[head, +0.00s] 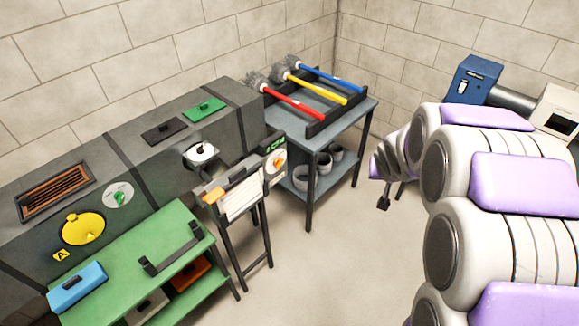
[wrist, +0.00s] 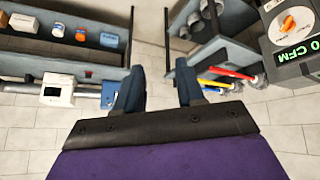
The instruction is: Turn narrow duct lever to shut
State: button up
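The grey duct housing (head: 155,160) runs along the left wall in the head view. On it are a round white dial with a green lever (head: 118,195) and a yellow round cover (head: 82,229) beside a yellow "A" label. A white disc with a dark centre (head: 201,152) sits at an opening further right. I cannot tell which of these, if any, is the narrow duct lever. My gripper (head: 383,201) is over the floor at the right, apart from the housing. In the wrist view my gripper (wrist: 158,90) has its two dark fingers wide apart with nothing between them.
A blue-grey table (head: 368,108) holds red, yellow and blue brushes. A stand with a clipboard (head: 242,195) and an orange-knobbed CFM meter (head: 276,162) is before the housing. A green bench (head: 130,265) is at left. A pipe (head: 512,98) joins two boxes at right. Middle floor is clear.

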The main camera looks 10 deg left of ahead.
jog(key=w+a+f+t+y, duration=0.1)
jog(key=w+a+f, duration=0.15)
jog(key=w, duration=0.25)
jog(key=w+a+f+t+y, duration=0.1)
jog(key=w+a+f+t, duration=0.15)
jog(key=w, duration=0.25)
jog(key=n+y+b, duration=0.2)
jog(key=y, duration=1.2)
send_near(281, 165)
jog(key=shift+t, duration=0.35)
jog(key=x, duration=0.3)
jog(key=b+x, duration=0.1)
jog(key=x, duration=0.4)
jog(key=shift+w+a+f, duration=0.2)
jog(key=shift+a+f, duration=0.05)
jog(key=shift+a, duration=0.35)
jog(key=shift+d, duration=0.5)
jog(key=shift+c, duration=0.2)
jog(key=shift+d, duration=0.25)
jog(key=shift+c, duration=0.7)
jog(key=shift+r, duration=0.1)
jog(key=c, duration=0.3)
jog(key=shift+a, duration=0.4)
grip_shut()
